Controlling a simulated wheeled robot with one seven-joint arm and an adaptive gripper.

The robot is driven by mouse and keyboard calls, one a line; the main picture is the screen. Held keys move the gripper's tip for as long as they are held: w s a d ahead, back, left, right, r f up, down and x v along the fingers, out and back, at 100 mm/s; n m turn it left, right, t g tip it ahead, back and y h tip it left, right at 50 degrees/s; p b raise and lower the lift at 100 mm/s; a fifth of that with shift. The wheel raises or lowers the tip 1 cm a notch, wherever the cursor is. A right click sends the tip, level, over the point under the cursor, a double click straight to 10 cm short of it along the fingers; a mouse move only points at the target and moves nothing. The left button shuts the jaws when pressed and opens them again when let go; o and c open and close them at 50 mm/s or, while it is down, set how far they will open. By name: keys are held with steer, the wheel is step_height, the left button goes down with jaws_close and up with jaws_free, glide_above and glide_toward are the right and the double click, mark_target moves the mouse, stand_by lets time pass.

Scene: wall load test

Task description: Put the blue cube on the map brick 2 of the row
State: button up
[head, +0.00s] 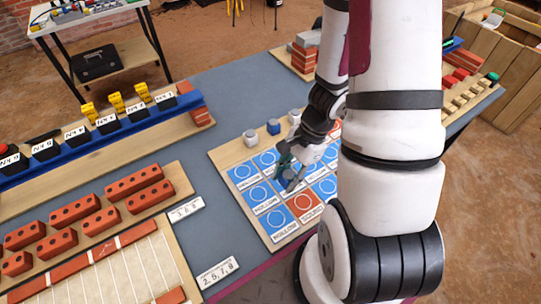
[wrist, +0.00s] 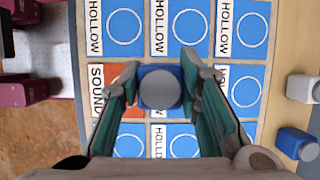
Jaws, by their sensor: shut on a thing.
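My gripper (wrist: 164,80) is shut on a blue cube (wrist: 146,102) with a round grey top. In the wrist view the cube is over the map board, in front of a tile it mostly covers. I cannot tell whether it touches the board. The map board (head: 222,160) carries blue tiles marked HOLLOW and orange tiles. In the wrist view an orange SOUND tile (wrist: 122,72) shows just left of the cube. In the head view my gripper (head: 289,172) is over the board's middle, and my arm hides the board's right part.
Another blue cube (head: 273,127) stands at the board's far edge between a grey cube (head: 250,138) and a white cube (head: 295,116). Several red bricks (head: 133,180) lie on a wooden board at left. Behind is a blue rail (head: 66,152) with black number blocks. Two white cards lie between.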

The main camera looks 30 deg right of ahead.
steer(key=shift+s+a+r, duration=0.1)
steer(key=shift+s+r, duration=0.1)
steer(key=shift+s, duration=1)
steer(key=shift+w+f+b, duration=0.2)
steer(key=shift+w+b, duration=0.35)
steer(key=shift+b, duration=0.1)
steer(key=shift+w+f+b, duration=0.2)
steer(key=shift+w+b, duration=0.35)
steer(key=shift+b, duration=0.05)
steer(key=w+b, duration=0.1)
steer(key=b, duration=0.1)
steer(key=w+b, duration=0.2)
steer(key=shift+w+d+f+b, duration=0.1)
steer(key=shift+d+b, duration=0.2)
steer(key=shift+d, duration=0.1)
steer(key=p, duration=0.1)
glide_above(263, 161)
steer(key=d, duration=0.1)
steer(key=shift+d+f, duration=0.2)
steer(key=shift+f, duration=1.85)
steer(key=shift+f+b, duration=0.2)
steer(key=shift+b, duration=0.1)
steer(key=o, duration=1.2)
steer(key=shift+r, duration=0.1)
